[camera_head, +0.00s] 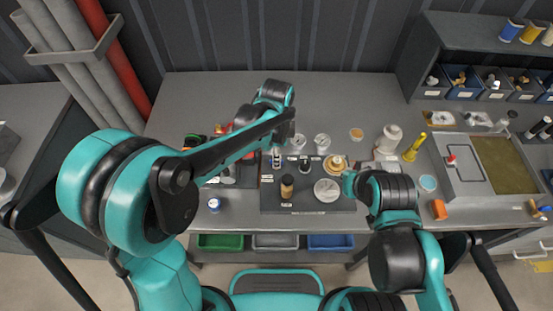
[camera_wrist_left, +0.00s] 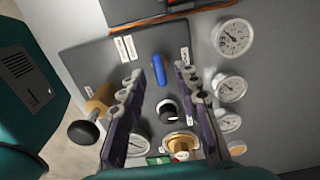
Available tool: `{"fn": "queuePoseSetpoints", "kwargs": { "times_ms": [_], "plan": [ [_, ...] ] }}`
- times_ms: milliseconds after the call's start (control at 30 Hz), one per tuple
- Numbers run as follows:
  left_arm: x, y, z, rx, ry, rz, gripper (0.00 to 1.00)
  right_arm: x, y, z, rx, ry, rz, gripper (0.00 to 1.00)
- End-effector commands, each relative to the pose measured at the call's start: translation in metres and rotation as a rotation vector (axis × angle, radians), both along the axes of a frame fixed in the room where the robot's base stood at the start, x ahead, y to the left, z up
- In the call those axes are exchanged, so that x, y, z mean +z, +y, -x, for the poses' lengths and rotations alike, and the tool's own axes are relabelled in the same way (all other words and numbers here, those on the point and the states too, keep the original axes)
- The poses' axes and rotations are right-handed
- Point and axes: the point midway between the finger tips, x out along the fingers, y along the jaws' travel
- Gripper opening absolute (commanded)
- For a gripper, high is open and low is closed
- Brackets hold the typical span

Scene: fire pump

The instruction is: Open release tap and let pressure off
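The dark pump panel (camera_head: 265,205) lies on the grey bench and also shows in the left wrist view (camera_wrist_left: 85,45). A small blue lever (camera_wrist_left: 158,68) stands on it, beside white labels too small to read; I cannot tell for sure that it is the release tap. A black knob (camera_wrist_left: 167,110) sits near the lever. My left gripper (camera_wrist_left: 160,92) is open and empty above the panel, its fingers on either side of the lever and knob in that view. My right gripper (camera_head: 349,182) is by the panel's right side; its fingers are not clear.
A wooden-handled part with a black ball (camera_wrist_left: 92,115), a brass fitting (camera_wrist_left: 180,142) and several white gauges (camera_wrist_left: 232,38) surround the left gripper. A yellow bottle (camera_head: 413,148) and a grey sink tray (camera_head: 462,178) are at the right. Colored bins (camera_head: 330,242) sit below the bench.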

Motion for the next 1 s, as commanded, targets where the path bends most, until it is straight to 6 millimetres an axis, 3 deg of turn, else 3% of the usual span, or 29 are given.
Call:
{"fn": "queuePoseSetpoints", "kwargs": {
  "times_ms": [133,433,567,1000],
  "plan": [
    [-0.0137,0.0002,0.0001,0.001,0.0,0.0,0.32,-0.0047,0.0,-0.0001,0.0,0.0,0.0,0.0],
    [-0.0152,0.0003,0.0,0.001,-0.001,0.0,0.32,-0.0044,0.0,-0.0001,0.0,0.0,0.0,0.0],
    [-0.0151,0.0003,0.0,0.002,-0.001,0.0,0.0,-0.0045,0.0,-0.0001,0.0,0.0,0.0,0.0],
    [-0.015,0.0003,-0.0001,0.04,-0.001,0.0,0.0,-0.0042,0.0,-0.0001,0.0,0.0,0.0,0.0]
  ]
}}
